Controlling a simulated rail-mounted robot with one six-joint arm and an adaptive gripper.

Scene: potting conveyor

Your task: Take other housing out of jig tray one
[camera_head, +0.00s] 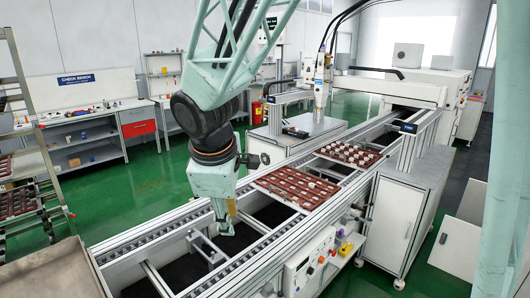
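Two red-brown jig trays lie on the conveyor. The nearer jig tray (262,183) has several recesses and some small pale pieces in it, too small to make out one by one. The farther jig tray (373,161) holds several white housings (350,151) in rows. No label shows which is tray one, and I cannot pick out the other housing. My gripper (226,231) points down over the open conveyor bed, left of the nearer tray and apart from it. Its fingers are small and seen at an angle, so their opening and any held piece are unclear.
Conveyor rails (160,236) run from lower left to upper right. A control box (305,265) with buttons is on the near side, beside a white cabinet (395,222). A dispensing station (321,80) stands behind the farther tray. A rack (25,170) with more trays stands at left.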

